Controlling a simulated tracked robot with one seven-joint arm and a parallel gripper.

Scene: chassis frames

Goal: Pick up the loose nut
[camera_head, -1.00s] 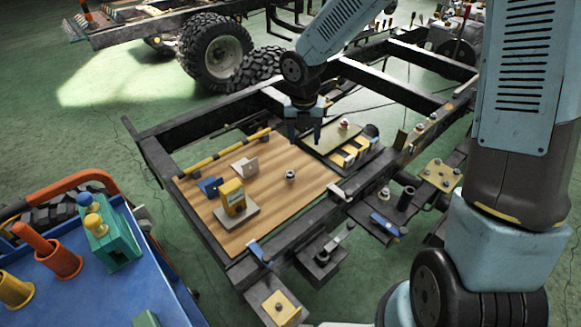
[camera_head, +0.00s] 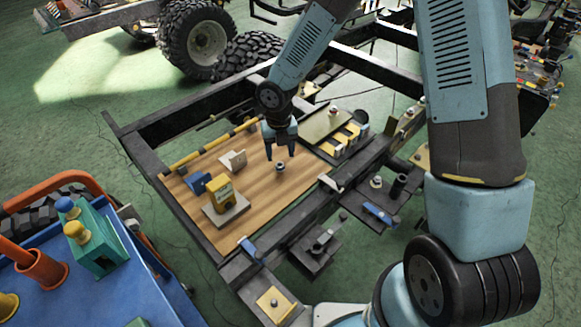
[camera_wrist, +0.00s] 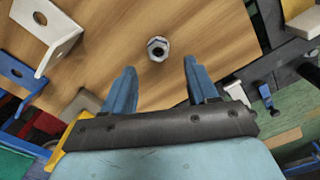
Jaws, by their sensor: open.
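The loose nut (camera_head: 280,167) is a small grey metal nut on the wooden board (camera_head: 254,206). In the wrist view the nut (camera_wrist: 158,48) lies flat on the wood with its dark hole showing. My gripper (camera_head: 281,158) has blue fingers pointing down, just behind and above the nut. In the wrist view my gripper (camera_wrist: 155,65) is open and empty. The nut shows beyond the fingertips, near the middle of the gap between them. No finger is seen touching it.
A yellow block device (camera_head: 222,193) on a grey plate, a blue bracket (camera_head: 196,184) and a pale bracket (camera_head: 233,160) stand left of the nut. A tray with yellow blocks (camera_head: 343,139) lies to the right. The dark chassis frame (camera_head: 283,222) surrounds the board.

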